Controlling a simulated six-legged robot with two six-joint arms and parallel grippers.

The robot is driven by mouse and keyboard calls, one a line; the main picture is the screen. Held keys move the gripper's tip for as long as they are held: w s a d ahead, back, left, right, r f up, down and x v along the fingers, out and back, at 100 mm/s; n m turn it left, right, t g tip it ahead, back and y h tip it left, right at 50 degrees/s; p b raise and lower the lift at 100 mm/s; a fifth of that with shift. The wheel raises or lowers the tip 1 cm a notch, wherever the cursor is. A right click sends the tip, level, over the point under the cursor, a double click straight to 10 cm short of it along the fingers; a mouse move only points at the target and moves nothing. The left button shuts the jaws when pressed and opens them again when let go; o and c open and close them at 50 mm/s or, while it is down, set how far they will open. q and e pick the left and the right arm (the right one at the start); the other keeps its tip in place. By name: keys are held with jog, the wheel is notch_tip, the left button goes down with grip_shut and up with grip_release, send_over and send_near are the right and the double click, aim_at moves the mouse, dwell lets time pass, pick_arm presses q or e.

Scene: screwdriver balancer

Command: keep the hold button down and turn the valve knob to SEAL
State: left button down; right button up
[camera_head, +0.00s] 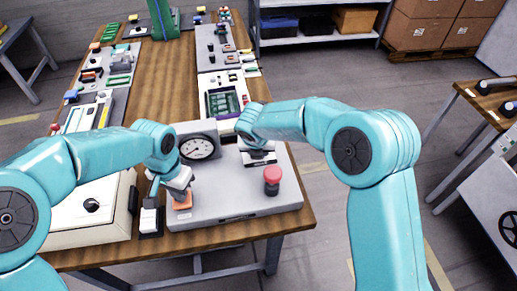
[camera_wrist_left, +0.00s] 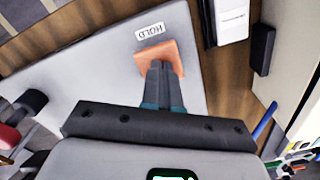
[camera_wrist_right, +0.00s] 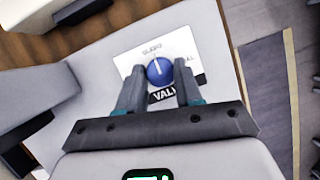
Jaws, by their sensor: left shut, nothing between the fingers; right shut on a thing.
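The orange hold button (camera_head: 183,203) sits at the front left of the grey panel box (camera_head: 225,210); in the left wrist view the button (camera_wrist_left: 148,58) lies beside a HOLD label (camera_wrist_left: 150,31). My left gripper (camera_wrist_left: 166,68) is shut and empty, its fingertips against the button's face. The valve knob (camera_wrist_right: 158,70) is blue with a white pointer line, on a white label plate (camera_wrist_right: 128,64). The pointer aims near the upper word, which seems to read BLEED; SEAL is partly hidden at right. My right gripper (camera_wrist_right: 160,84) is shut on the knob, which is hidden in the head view.
A dial gauge (camera_head: 198,148) stands at the back of the panel box. A red mushroom button (camera_head: 272,180) rises at its front right, near my right arm. A white switch block (camera_head: 150,218) and a cream box (camera_head: 95,215) stand to the left.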

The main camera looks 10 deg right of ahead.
jog(key=m, duration=0.2)
jog(key=m+g+h, duration=0.1)
jog(key=m, duration=0.1)
jog(key=shift+w+a+h, duration=0.1)
jog(key=shift+h, duration=0.2)
jog(key=m+g+h, duration=0.1)
jog(key=m, duration=0.3)
jog(key=shift+w+m, duration=0.1)
jog(key=shift+m, duration=0.3)
jog(key=m+g, duration=0.1)
jog(key=m, duration=0.1)
jog(key=m+g, duration=0.1)
jog(key=m, duration=0.1)
jog(key=shift+w+m+h, duration=0.15)
jog(key=shift+m+h, duration=0.15)
jog(key=m+g, duration=0.1)
jog(key=m, duration=0.3)
jog(key=shift+w+g, duration=0.1)
jog(key=shift+g, duration=0.2)
jog(key=shift+m, duration=0.3)
jog(key=o, duration=1)
jog(key=shift+o, duration=0.2)
jog(key=shift+a, duration=0.1)
